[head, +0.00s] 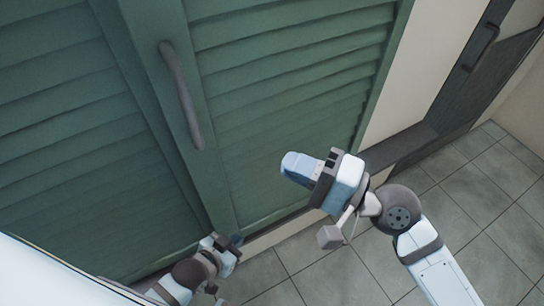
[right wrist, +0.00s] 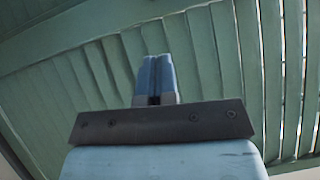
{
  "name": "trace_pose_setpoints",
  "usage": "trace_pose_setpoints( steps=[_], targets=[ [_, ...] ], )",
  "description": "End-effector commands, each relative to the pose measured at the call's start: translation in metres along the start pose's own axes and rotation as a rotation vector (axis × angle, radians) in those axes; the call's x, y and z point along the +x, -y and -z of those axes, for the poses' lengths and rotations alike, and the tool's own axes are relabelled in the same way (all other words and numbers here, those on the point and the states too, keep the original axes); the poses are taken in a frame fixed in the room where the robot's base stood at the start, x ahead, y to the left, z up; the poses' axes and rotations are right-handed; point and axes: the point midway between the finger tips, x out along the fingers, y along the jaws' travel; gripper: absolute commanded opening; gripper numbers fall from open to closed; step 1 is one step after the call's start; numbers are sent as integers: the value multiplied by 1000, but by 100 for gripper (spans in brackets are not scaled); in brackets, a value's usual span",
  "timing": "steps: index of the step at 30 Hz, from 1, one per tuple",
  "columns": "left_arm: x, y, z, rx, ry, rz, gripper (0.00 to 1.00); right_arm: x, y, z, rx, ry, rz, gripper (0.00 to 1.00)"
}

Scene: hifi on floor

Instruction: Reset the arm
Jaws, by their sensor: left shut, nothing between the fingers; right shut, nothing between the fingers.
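My right arm comes in from the lower right in the head view. Its gripper (head: 297,168) is in front of the lower part of the right green louvered door, with the fingers together and nothing between them. In the right wrist view the blue fingers (right wrist: 155,75) are side by side and closed, pointing at green slats. My left gripper (head: 236,241) is low at the bottom centre of the head view, near the foot of the green doors. It is small and partly hidden by its own arm, and it appears shut and empty.
Two green louvered doors (head: 290,85) fill the left and middle, and look closed. A grey vertical handle (head: 181,95) is on them. A dark door with a handle (head: 481,47) stands at the upper right. Grey floor tiles (head: 480,205) are clear at the lower right.

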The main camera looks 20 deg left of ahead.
Motion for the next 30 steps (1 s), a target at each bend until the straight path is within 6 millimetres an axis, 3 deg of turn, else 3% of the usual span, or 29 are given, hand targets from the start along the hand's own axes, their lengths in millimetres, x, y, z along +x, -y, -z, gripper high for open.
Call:
trace_pose_setpoints(
  steps=[11,14,17,20,24,30],
  targets=[
    [1,0,-1,-2,-1,1,0,-7,-1,1,-10,-11,0,0],
    [0,0,1,-2,0,2,0,-13,-11,12,-70,-80,-9,0],
    [-3,0,5,-2,-1,3,0,-29,-35,33,-198,-220,-54,0],
    [-6,1,10,-1,-2,4,0,-59,-74,56,-372,-394,-167,0],
    [-10,2,17,-1,-4,8,0,-120,-139,71,-618,-583,-435,0],
    [-16,4,25,-1,-6,12,0,-221,-230,46,-912,-635,-927,0]
  ],
)
